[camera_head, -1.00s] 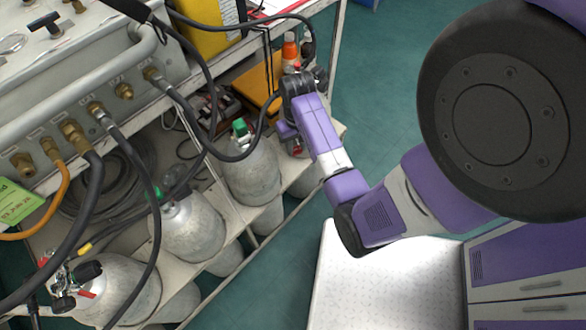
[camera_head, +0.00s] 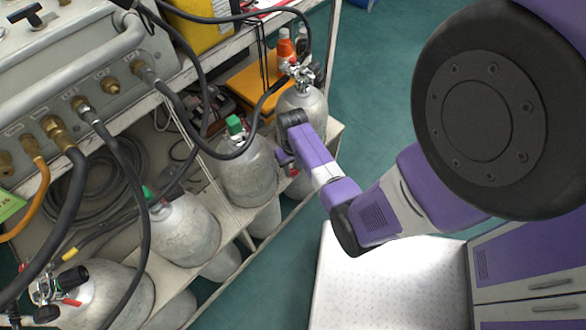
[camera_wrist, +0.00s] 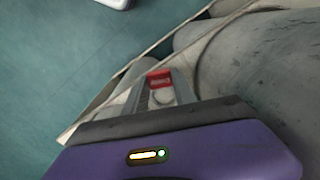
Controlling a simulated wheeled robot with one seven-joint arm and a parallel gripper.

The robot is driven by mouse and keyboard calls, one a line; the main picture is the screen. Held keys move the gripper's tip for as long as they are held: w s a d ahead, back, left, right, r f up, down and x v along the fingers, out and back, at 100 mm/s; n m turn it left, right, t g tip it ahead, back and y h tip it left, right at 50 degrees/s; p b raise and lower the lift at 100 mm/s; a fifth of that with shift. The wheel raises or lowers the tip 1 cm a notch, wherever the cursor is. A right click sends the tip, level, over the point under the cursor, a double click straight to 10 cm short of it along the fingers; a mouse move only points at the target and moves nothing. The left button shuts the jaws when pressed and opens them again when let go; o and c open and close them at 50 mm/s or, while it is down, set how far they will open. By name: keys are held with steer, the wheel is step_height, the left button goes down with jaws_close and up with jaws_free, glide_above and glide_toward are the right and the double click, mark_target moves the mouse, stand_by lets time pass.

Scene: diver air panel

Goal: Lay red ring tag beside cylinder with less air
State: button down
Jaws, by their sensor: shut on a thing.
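My gripper (camera_wrist: 160,95) is shut on a red piece (camera_wrist: 160,78), which looks like the red ring tag; its ring shape is hard to make out. In the head view my gripper (camera_head: 284,160) is low beside the shelf, between a grey cylinder with a green cap (camera_head: 248,172) and a grey cylinder with a bare metal valve (camera_head: 302,103). Another green-capped cylinder (camera_head: 183,232) stands nearer, and a cylinder with a black and red valve fitting (camera_head: 105,290) is at lower left. Grey cylinder bodies (camera_wrist: 265,65) fill the right of the wrist view. No gauge reading is legible.
The grey air panel (camera_head: 90,70) with brass ports and black hoses (camera_head: 180,95) overhangs the cylinders. A yellow case (camera_head: 205,25) and orange bottles (camera_head: 285,45) are behind. The shelf edge (camera_head: 270,225) borders open green floor (camera_head: 385,80).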

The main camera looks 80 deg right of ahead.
mark_target(294, 170)
steer(key=c, duration=1)
jaws_free()
step_height(294, 170, up, 12)
steer(key=p, duration=0.3)
steer(key=shift+r, duration=0.1)
steer(key=shift+s, duration=0.1)
